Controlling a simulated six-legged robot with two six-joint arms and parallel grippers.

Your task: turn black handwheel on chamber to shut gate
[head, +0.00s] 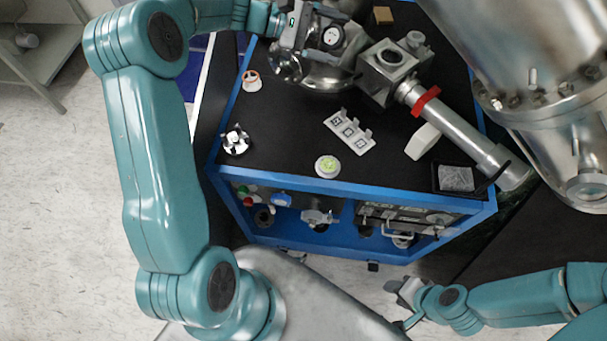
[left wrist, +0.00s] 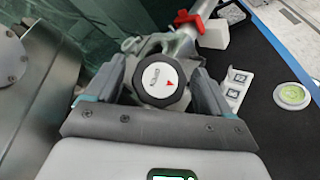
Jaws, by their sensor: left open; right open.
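The black handwheel (left wrist: 160,85) has a white face with a red arrow pointing right in the left wrist view. It sits on the metal chamber; its pale face (head: 332,37) also shows in the head view. My left gripper (head: 310,38) is at the handwheel, its open fingers on either side of the rim. I cannot tell whether they touch it. The chamber (head: 330,78) is partly hidden by my gripper. My right gripper (head: 405,291) is open and empty, low in the head view, in front of the blue cart and away from the handwheel.
The blue cart (head: 345,190) has a black top with a marker bracket (head: 349,132), a green-topped disc (head: 327,166), and a white block (head: 422,141). A metal tube with a red band (head: 425,100) runs right from the chamber. A large steel vessel (head: 500,50) stands at right.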

